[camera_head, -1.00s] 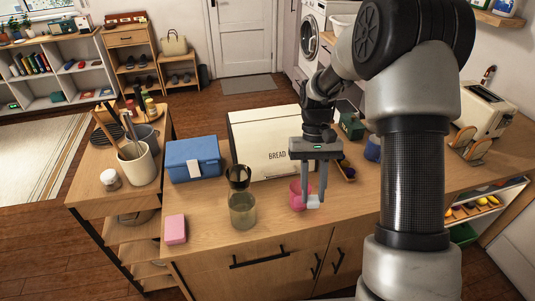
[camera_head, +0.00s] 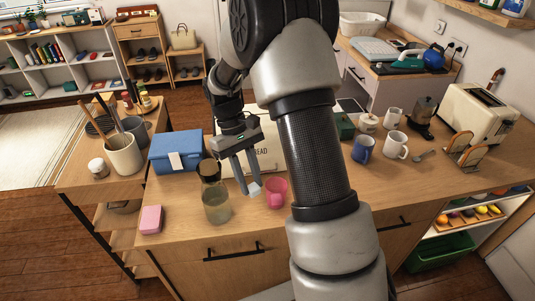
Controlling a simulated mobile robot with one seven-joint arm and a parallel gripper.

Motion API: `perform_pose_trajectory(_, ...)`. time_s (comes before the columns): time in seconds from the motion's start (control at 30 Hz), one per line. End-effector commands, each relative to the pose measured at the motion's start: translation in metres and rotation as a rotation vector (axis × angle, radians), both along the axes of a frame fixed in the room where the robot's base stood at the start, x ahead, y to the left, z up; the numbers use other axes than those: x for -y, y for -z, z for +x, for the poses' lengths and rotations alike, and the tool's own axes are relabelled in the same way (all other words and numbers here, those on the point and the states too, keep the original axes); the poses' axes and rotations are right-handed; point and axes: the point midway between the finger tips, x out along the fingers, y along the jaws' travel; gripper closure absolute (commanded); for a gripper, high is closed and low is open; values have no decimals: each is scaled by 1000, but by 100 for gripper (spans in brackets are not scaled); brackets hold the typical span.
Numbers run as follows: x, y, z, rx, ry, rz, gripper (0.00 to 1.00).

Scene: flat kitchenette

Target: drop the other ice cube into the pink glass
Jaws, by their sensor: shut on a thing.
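The pink glass (camera_head: 277,194) stands on the wooden counter, just left of my arm. My gripper (camera_head: 252,191) is tilted and shut on a pale, clear ice cube (camera_head: 255,188) between its fingertips. In the picture the cube is just left of the pink glass, near its rim level. I cannot tell its exact height or gap from the glass. The inside of the glass is too small to make out.
A clear greenish glass jar (camera_head: 216,206) stands close left of my gripper, with a dark-topped container (camera_head: 209,171) behind it. A blue box (camera_head: 175,152), a pink block (camera_head: 151,219) and the bread box (camera_head: 265,158) are near. Mugs (camera_head: 396,146) stand right of my arm.

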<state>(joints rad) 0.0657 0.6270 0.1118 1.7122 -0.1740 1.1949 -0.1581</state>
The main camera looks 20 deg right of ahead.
Motion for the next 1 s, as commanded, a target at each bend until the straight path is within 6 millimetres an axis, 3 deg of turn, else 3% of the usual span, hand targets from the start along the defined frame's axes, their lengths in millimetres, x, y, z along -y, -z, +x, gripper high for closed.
perform_pose_trajectory(0.3, 47, -33, 13, 3, -966, -5, 95)
perform_pose_trajectory(0.5, 61, -48, 19, 4, -1379, -3, 95)
perform_pose_trajectory(0.77, 64, -49, 22, 1, -1540, 0, 95)
perform_pose_trajectory(1.0, 63, -26, 22, 1, -1539, 0, 95)
